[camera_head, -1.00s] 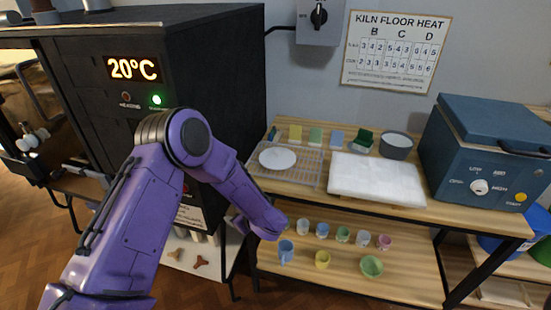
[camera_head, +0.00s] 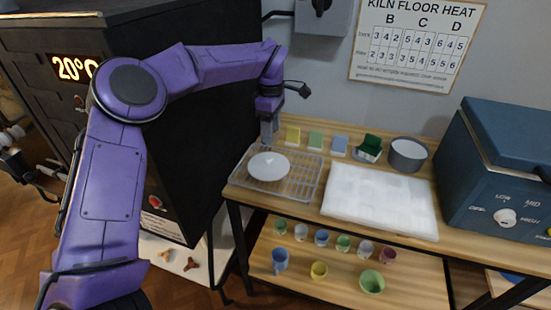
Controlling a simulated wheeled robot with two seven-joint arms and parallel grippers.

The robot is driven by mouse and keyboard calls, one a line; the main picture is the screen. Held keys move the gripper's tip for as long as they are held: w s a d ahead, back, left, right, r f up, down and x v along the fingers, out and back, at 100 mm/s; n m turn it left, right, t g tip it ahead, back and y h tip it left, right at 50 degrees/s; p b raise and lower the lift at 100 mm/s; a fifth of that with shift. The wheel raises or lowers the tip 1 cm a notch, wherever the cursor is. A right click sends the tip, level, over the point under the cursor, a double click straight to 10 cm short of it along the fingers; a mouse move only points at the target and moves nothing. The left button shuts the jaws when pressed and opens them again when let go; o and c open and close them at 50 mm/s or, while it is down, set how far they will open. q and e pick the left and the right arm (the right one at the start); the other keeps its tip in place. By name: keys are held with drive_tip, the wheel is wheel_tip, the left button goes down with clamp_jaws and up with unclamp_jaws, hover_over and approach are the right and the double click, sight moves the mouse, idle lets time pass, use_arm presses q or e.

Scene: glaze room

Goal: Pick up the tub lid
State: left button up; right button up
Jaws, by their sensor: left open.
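The tub lid (camera_head: 268,166) is a white round disc with a small raised ridge in its middle. It lies flat on the wire rack (camera_head: 306,187) at the left end of the table top. My left gripper (camera_head: 268,141) points down at the far side of the rack, just behind the lid in the picture. It is open, with nothing seen in it, and it looks apart from the lid. The grey round tub (camera_head: 408,154) stands at the back of the table, right of the rack. My right gripper is not in view.
The black kiln (camera_head: 185,140) stands close on the left. Colour tiles and a green holder (camera_head: 369,147) line the table's back. A white slab (camera_head: 380,199) lies right of the rack, beside a blue box (camera_head: 498,170). Several small cups stand on the lower shelf (camera_head: 340,285).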

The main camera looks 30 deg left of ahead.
sight(269, 157)
use_arm(q)
drive_tip(key=f, duration=0.1)
drive_tip(key=s+f, duration=0.1)
drive_tip(key=f, duration=0.1)
drive_tip(key=shift+s+a+f, duration=0.1)
drive_tip(key=shift+s+f, duration=0.2)
drive_tip(key=f, duration=0.1)
drive_tip(key=w+f+p, duration=0.1)
drive_tip(key=f, duration=0.1)
drive_tip(key=f+p, duration=0.1)
drive_tip(key=f, duration=0.1)
drive_tip(key=shift+w+a+f, duration=0.15)
drive_tip(key=shift+a+f, duration=0.1)
drive_tip(key=shift+a, duration=0.1)
drive_tip(key=shift+f, duration=0.2)
drive_tip(key=shift+s+d, duration=0.1)
drive_tip(key=shift+s, duration=0.1)
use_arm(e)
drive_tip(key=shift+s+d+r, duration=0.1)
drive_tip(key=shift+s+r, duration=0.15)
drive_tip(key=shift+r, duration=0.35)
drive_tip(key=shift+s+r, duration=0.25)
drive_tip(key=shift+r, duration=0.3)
use_arm(q)
drive_tip(key=shift+w, duration=0.1)
clamp_jaws()
